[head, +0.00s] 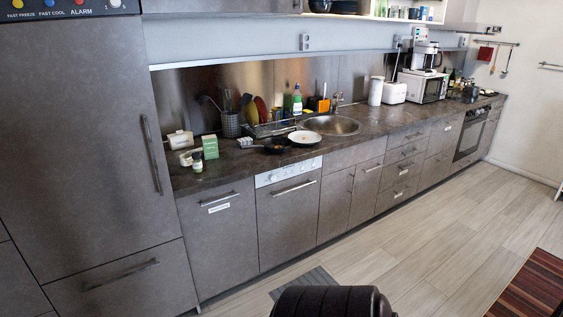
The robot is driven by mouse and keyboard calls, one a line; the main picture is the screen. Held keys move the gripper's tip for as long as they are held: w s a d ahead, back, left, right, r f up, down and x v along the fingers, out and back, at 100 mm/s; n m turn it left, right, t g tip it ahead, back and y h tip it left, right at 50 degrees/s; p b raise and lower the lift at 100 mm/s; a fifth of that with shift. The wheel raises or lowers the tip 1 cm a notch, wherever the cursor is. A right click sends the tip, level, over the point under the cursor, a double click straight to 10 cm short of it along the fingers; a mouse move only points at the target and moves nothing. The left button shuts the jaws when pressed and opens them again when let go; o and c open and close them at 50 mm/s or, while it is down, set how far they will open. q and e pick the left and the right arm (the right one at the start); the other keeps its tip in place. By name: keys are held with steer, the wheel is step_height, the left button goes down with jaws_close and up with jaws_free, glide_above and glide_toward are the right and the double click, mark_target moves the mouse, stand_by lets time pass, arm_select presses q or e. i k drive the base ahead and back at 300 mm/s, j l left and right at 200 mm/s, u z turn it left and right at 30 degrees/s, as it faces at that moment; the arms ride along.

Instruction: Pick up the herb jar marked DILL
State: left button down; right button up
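I cannot make out a jar marked DILL in the head view. A small bottle or jar (197,166) with a greenish label stands near the left end of the counter, in front of a green box (210,147). Its lettering is too small to read. Several small containers stand on an open shelf (398,19) at the top, partly cut off by the frame edge, and their labels cannot be read either. Neither of my grippers is in view.
The long dark counter (400,130) runs to the back right. It carries a pan (278,146), a utensil holder (231,124), a round sink (331,125) and a microwave (422,86). A tall fridge (80,130) borders the left. The wooden floor (420,230) is mostly clear.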

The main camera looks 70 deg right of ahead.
mark_target(197, 164)
steer(key=i+z, duration=0.1)
steer(key=z, duration=1.45)
